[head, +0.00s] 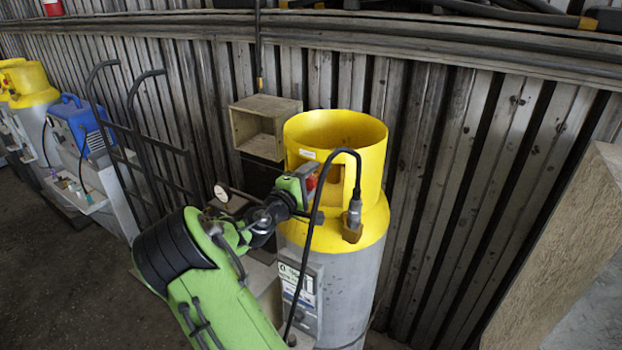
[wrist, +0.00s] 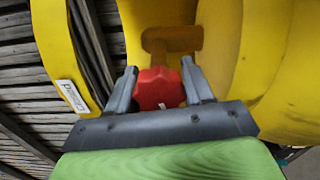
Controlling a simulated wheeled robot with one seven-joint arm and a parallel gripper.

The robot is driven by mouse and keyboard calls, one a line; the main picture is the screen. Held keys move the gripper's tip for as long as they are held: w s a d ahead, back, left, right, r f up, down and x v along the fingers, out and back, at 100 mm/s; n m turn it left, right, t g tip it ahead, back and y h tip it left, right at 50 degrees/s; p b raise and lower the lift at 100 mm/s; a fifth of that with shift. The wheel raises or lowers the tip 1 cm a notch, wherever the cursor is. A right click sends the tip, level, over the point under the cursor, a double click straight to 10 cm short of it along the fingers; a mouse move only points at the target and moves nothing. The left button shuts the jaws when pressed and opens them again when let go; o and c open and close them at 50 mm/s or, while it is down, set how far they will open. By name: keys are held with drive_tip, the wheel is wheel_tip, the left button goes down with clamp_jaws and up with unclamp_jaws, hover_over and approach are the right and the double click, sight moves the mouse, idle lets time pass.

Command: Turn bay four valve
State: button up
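The bay four valve appears to be the red knob (wrist: 158,88) on a brass-coloured stem (wrist: 172,40) inside the yellow collar (head: 335,130) of a grey gas cylinder (head: 345,290). My gripper (wrist: 160,68) reaches in at the collar's opening, with one dark finger on each side of the red knob. The knob nearly fills the space between the fingers; whether they press on it cannot be told. In the head view, my gripper (head: 310,188) is at the collar's left side, with a little red showing beside it.
A black hose (head: 312,215) arches over the collar to a fitting (head: 353,215) at its right. A wooden box (head: 262,125) hangs behind. A hand truck (head: 135,130) and more yellow-topped cylinders (head: 28,85) stand left. A panel (head: 570,240) rises at right.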

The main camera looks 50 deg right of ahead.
drive_tip(key=o, duration=0.4)
drive_tip(key=shift+w, duration=0.1)
drive_tip(key=a+b, duration=0.1)
drive_tip(key=a, duration=0.4)
drive_tip(key=s+a+b, duration=0.1)
drive_tip(key=a, duration=0.4)
drive_tip(key=a+b, duration=0.1)
drive_tip(key=a, duration=0.4)
drive_tip(key=shift+s+a, duration=0.3)
drive_tip(key=shift+a, duration=0.05)
drive_tip(key=shift+f, duration=0.1)
